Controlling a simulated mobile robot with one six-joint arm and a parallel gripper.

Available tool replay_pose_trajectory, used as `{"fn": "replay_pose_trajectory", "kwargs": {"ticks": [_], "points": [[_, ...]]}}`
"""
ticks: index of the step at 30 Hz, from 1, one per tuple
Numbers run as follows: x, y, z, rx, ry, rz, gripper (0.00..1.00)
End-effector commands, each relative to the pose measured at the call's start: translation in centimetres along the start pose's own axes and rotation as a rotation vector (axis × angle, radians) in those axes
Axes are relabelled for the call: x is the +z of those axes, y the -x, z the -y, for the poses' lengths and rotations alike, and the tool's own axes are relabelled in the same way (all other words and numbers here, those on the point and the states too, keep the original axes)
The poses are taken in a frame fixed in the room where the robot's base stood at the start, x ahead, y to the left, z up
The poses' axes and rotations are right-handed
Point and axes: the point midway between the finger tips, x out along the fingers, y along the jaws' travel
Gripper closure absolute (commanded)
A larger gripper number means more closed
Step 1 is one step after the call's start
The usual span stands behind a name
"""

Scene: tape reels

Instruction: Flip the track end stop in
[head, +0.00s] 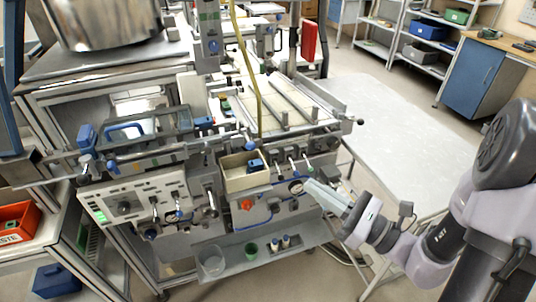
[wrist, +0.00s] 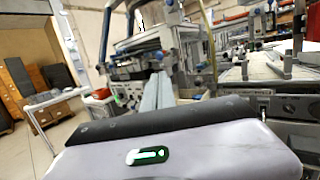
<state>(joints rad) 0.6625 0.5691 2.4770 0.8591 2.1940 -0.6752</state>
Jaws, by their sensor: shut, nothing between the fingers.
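My gripper (head: 308,183) is shut and empty in the head view, reaching in from the right to the front of the machine, just below a row of small levers (head: 291,163). Its pale fingers (wrist: 158,90) lie close together in the wrist view, pointing away toward the machine. I cannot make out for certain which part is the track end stop. Two parallel rails (head: 290,100) run across the bright bed on the machine's upper right. A bar with a dark knob (head: 359,121) sticks out at the bed's right end, apart from my gripper.
A beige bin (head: 240,178) holding a blue item is left of my gripper. A control panel (head: 133,200) with knobs is at the lower left. A grey table (head: 400,120) on the right is bare. Cups stand on the low shelf (head: 265,262). A yellow hose (head: 248,70) hangs over the bed.

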Motion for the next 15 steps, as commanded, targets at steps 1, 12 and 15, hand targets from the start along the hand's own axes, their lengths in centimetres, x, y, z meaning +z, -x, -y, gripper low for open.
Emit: {"fn": "replay_pose_trajectory", "kwargs": {"ticks": [1, 12, 15], "points": [[-0.1, -0.5, -0.1, 0.004, 0.001, 0.000, 1.00], [-0.1, -8.1, -0.3, 0.008, 0.001, 0.000, 1.00], [0.0, -10.2, -0.3, 0.009, 0.001, 0.001, 1.00]]}}
